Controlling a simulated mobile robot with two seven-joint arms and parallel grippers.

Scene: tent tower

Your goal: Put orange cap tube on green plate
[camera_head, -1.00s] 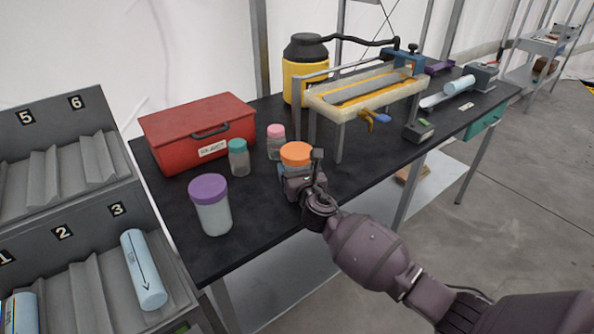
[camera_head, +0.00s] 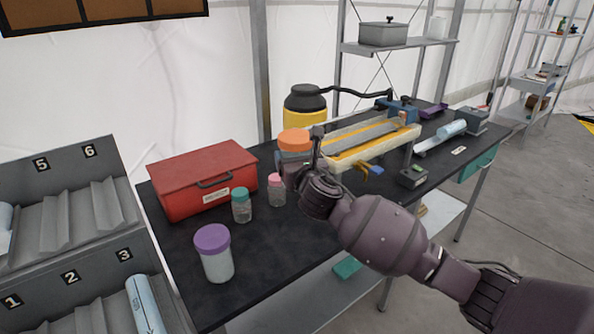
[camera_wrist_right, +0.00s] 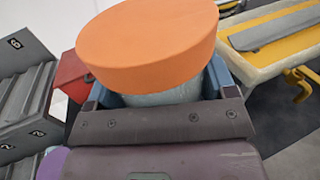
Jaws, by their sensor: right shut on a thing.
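The orange cap tube (camera_head: 295,140) is held upright in my right gripper (camera_head: 296,161), raised above the black table. In the right wrist view its orange cap (camera_wrist_right: 150,42) fills the upper middle, with a pale body just under it between the blue-grey fingers. Most of the tube's body is hidden by the gripper. I cannot make out a green plate for sure; a small flat green thing (camera_head: 347,267) lies on the shelf below the table. My left gripper is not in view.
On the black table (camera_head: 275,250) stand a purple-capped jar (camera_head: 216,258), a green-capped jar (camera_head: 242,208), a pink-capped jar (camera_head: 276,192) and a red box (camera_head: 200,175). The front middle of the table is clear.

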